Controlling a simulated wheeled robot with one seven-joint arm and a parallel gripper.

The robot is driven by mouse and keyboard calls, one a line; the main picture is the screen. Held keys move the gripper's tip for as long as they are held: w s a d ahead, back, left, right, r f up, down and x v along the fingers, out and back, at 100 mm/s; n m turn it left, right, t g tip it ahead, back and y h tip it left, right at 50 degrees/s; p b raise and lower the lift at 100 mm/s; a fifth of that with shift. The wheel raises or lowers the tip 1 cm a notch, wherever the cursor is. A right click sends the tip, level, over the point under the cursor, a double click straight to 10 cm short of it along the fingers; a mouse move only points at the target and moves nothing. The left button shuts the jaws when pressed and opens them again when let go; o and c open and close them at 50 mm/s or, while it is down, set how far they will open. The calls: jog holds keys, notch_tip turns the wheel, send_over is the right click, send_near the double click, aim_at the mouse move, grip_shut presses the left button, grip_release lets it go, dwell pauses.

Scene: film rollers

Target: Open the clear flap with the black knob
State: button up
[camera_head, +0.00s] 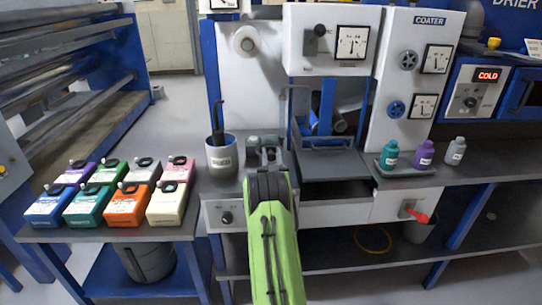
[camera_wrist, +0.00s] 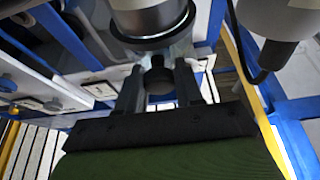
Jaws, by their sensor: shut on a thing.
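My gripper (camera_head: 264,150) is at the end of my green arm, in front of the coater at the bench's back left of centre. In the wrist view my gripper (camera_wrist: 159,88) has its two grey fingers on either side of a small dark round knob (camera_wrist: 158,86), and it is shut on it. The knob is hidden behind my gripper in the head view. The clear flap's outline cannot be made out surely in either view, so I cannot tell how far it stands open.
A grey pot (camera_head: 222,158) with a black-handled tool stands close left of my gripper. A dark tray (camera_head: 335,166) lies to the right. Several bottles stand on a small tray (camera_head: 404,170) farther right. Several coloured boxes cover the left table (camera_head: 106,233).

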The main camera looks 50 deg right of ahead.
grip_shut()
jog(key=shift+r, duration=0.15)
